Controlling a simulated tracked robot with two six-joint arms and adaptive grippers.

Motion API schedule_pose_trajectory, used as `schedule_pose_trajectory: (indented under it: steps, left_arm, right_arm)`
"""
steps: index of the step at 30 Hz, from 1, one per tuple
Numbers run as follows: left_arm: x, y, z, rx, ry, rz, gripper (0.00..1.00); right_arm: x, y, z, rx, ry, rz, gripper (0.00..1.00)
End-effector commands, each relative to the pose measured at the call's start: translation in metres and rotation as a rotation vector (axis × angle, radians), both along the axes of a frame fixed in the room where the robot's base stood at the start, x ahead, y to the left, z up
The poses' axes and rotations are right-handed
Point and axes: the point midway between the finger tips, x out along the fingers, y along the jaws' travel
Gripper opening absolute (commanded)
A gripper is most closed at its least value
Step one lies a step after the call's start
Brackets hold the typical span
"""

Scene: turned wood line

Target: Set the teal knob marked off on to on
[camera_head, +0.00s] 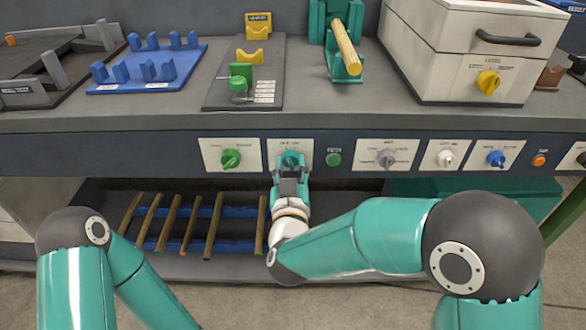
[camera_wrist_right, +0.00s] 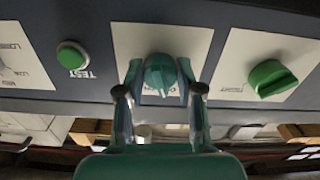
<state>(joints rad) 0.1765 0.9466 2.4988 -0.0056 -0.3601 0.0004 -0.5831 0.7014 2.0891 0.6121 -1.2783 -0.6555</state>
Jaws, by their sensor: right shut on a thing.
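The teal knob (camera_head: 290,160) sits on a white plate on the bench's front panel, between a green knob and a green button. In the right wrist view the teal knob (camera_wrist_right: 160,74) shows between my fingers. My right gripper (camera_head: 290,170) is at the panel with its two fingers around the knob, shut on it. In the right wrist view the right gripper (camera_wrist_right: 160,90) has a finger on each side of the knob. The plate's markings are too small to read. My left arm shows at lower left, but its gripper is out of view.
Along the panel are a green knob (camera_head: 230,159), a green button (camera_head: 333,159), a grey knob (camera_head: 386,159), a white knob (camera_head: 446,158) and a blue knob (camera_head: 496,159). Wooden rods (camera_head: 213,226) lie on the shelf below, left of my right wrist.

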Motion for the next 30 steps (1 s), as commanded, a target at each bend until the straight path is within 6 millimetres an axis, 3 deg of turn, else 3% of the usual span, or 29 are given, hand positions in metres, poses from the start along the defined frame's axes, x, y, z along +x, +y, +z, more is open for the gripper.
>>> schedule_pose_trajectory:
  steps: [18, 30]
  left_arm:
    - [0.0, 0.0, -0.066, 0.0, 0.0, 0.0, 0.4]
    - [0.0, 0.0, -0.089, 0.0, 0.0, 0.0, 0.4]
  right_arm:
    - [0.0, 0.001, -0.004, 0.471, -0.004, 0.0, 0.02]
    - [0.0, 0.001, -0.001, 0.698, -0.002, -0.003, 0.02]
